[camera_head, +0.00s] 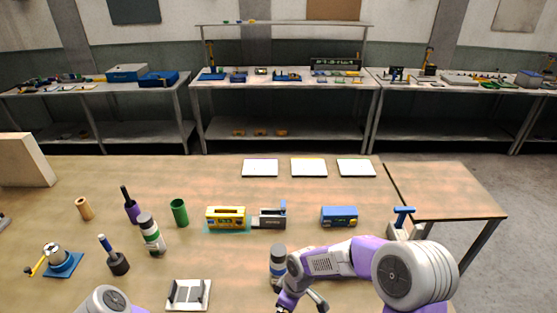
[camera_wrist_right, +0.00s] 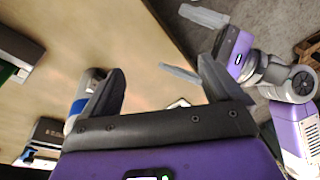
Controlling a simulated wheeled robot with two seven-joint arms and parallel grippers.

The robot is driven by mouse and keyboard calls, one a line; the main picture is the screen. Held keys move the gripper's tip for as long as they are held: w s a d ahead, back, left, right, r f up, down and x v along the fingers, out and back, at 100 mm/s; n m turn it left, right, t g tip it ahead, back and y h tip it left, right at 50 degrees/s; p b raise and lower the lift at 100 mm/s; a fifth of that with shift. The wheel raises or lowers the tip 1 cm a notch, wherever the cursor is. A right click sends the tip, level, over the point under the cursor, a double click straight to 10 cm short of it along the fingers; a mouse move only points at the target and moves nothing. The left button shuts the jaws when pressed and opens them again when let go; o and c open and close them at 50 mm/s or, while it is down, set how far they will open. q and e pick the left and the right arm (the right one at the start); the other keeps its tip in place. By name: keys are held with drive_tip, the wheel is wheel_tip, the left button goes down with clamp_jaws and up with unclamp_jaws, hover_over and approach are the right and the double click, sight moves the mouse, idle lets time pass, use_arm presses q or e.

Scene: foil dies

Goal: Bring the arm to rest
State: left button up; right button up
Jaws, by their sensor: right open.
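My right arm comes in from the right in the head view, with its purple and grey links over the front of the table. My right gripper (camera_head: 302,303) points down near the table's front edge, with its dark fingers apart. In the right wrist view, its jaws (camera_wrist_right: 152,80) are open with nothing between them. A grey bottle with a blue band (camera_head: 278,258) stands right beside it; it also shows behind one finger in the wrist view (camera_wrist_right: 78,106). My left gripper (camera_wrist_right: 192,45) shows in the wrist view, its grey fingers apart and empty.
The wooden table holds a yellow die block (camera_head: 226,217), a blue block (camera_head: 339,216), a green cup (camera_head: 179,212), a white-labelled bottle (camera_head: 152,236) and a white fixture (camera_head: 189,294). Three white cards (camera_head: 309,168) lie at the back. Bare tabletop lies between cards and blocks.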

use_arm(q)
drive_tip(key=s+a+f+m+g+y, duration=0.25)
drive_tip(key=s+m+g, duration=0.2)
drive_tip(key=m, duration=0.35)
drive_tip(key=s+a+f+m+g+y, duration=0.1)
drive_tip(key=s+a+m+g+y, duration=0.3)
drive_tip(key=m, duration=0.4)
use_arm(e)
drive_tip(key=s+d+f+m+t+y, duration=0.1)
drive_tip(key=s+d+f+m, duration=0.3)
drive_tip(key=s+f+m, duration=0.35)
drive_tip(key=s+d+f+m+y, duration=0.1)
drive_tip(key=s+d+f+m, duration=0.3)
drive_tip(key=s+f+m, duration=0.35)
use_arm(q)
wheel_tip(320, 180, down, 12)
drive_tip(key=s+t+b, duration=0.1)
drive_tip(key=b, duration=1.1)
drive_tip(key=shift+s+d+f, duration=0.15)
drive_tip(key=shift+s+f, duration=0.05)
drive_tip(key=shift+f, duration=0.05)
use_arm(e)
wheel_tip(320, 180, down, 12)
drive_tip(key=w, duration=0.1)
drive_tip(key=shift+a+f, duration=0.15)
drive_tip(key=shift+f, duration=0.05)
